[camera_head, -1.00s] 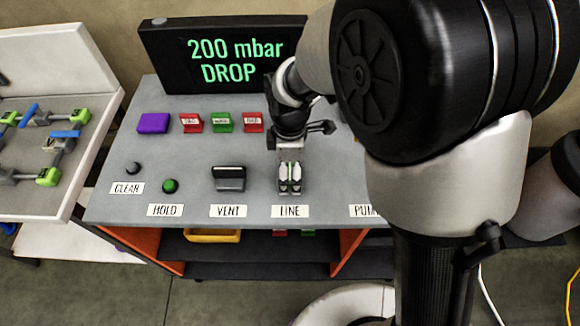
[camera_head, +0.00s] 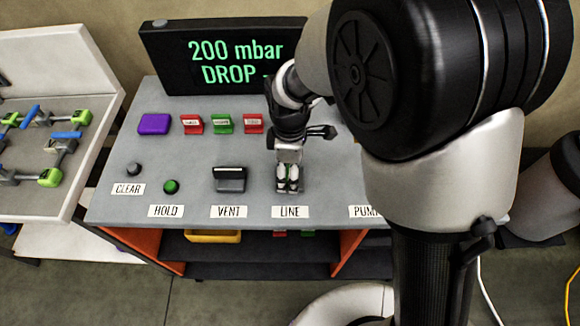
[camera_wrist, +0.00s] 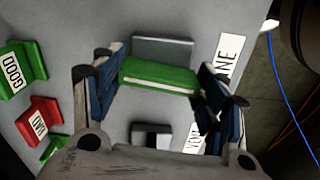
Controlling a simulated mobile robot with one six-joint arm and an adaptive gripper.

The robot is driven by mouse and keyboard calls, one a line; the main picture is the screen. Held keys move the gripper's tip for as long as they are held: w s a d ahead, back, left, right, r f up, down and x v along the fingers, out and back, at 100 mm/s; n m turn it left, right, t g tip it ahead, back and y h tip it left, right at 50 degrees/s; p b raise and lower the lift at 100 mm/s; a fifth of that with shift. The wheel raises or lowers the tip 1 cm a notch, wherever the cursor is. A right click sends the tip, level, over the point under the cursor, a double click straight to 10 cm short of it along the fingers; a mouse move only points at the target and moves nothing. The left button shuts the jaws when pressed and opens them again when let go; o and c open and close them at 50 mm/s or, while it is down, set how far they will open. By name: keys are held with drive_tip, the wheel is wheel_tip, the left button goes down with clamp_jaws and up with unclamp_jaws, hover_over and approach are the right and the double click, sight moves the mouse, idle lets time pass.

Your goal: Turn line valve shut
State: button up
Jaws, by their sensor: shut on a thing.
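The line valve handle is a green bar (camera_wrist: 158,77) with a pale stripe along one edge. It shows in the wrist view, held between the two fingers of my gripper (camera_wrist: 160,88), one finger at each end. The LINE label (camera_wrist: 231,60) lies beyond the right finger. In the head view my gripper (camera_head: 288,180) points down at the panel just behind the LINE label (camera_head: 291,211). The fingers hide most of the handle there.
The VENT handle (camera_head: 230,180) stands left of my gripper. Knobs for CLEAR (camera_head: 134,169) and HOLD (camera_head: 171,186) are further left. Red and green tags (camera_head: 222,123) and a purple block (camera_head: 154,124) sit behind. The screen (camera_head: 225,60) reads "200 mbar DROP".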

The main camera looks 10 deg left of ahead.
drive_tip(key=m+p, duration=0.1)
drive_tip(key=m, duration=0.3)
drive_tip(key=shift+r+p, duration=0.1)
drive_tip(key=shift+p, duration=0.3)
drive_tip(key=m+p, duration=0.1)
drive_tip(key=m, duration=0.3)
drive_tip(key=m+p, duration=0.1)
drive_tip(key=m, duration=0.3)
drive_tip(key=shift+m, duration=0.3)
drive_tip(key=shift+m+p, duration=0.55)
drive_tip(key=shift+m, duration=1.35)
drive_tip(key=o, duration=1)
drive_tip(key=shift+o, duration=0.2)
